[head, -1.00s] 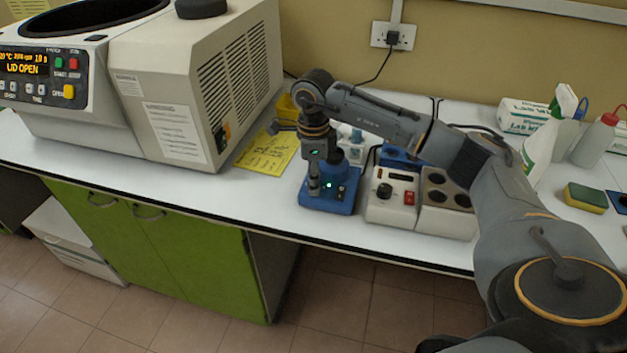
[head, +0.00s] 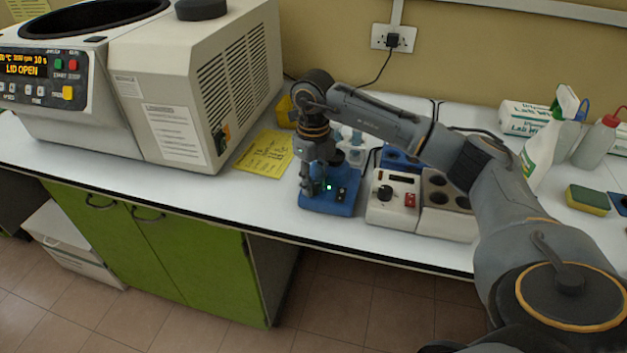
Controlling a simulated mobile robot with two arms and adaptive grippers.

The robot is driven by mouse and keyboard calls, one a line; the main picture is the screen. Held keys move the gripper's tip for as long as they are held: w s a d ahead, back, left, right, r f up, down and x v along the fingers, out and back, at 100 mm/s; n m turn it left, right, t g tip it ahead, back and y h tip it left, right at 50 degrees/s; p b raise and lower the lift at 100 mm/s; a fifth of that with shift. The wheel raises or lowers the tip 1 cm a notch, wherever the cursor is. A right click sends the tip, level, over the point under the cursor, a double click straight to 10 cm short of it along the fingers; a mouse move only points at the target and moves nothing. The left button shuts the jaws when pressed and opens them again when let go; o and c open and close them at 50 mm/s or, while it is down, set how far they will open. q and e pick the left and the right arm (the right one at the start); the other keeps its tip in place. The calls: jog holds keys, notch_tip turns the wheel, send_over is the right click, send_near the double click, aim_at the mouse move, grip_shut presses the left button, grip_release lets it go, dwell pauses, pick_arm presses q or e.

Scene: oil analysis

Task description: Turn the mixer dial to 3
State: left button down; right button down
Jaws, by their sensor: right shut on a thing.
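The mixer is a small blue unit (head: 343,207) near the front edge of the white bench, in the middle of the head view. Its sloped front carries a green light and a small dark control. My right gripper (head: 314,188) points down onto the left part of this front, shut, with its fingertips against the mixer. The fingers hide the dial they are closed on, so its pointer and number cannot be read. My left gripper is not in view.
A beige heater block (head: 391,216) with a black knob and red switch stands just right of the mixer. A large centrifuge (head: 175,120) reading LID OPEN stands left. A yellow note (head: 265,155) lies between. Bottles (head: 543,155) and a sponge (head: 587,200) are at right.

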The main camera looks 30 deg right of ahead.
jog(key=shift+m, duration=0.4)
jog(key=c, duration=1.1)
grip_release()
jog(key=shift+o, duration=0.2)
jog(key=shift+r, duration=4.05)
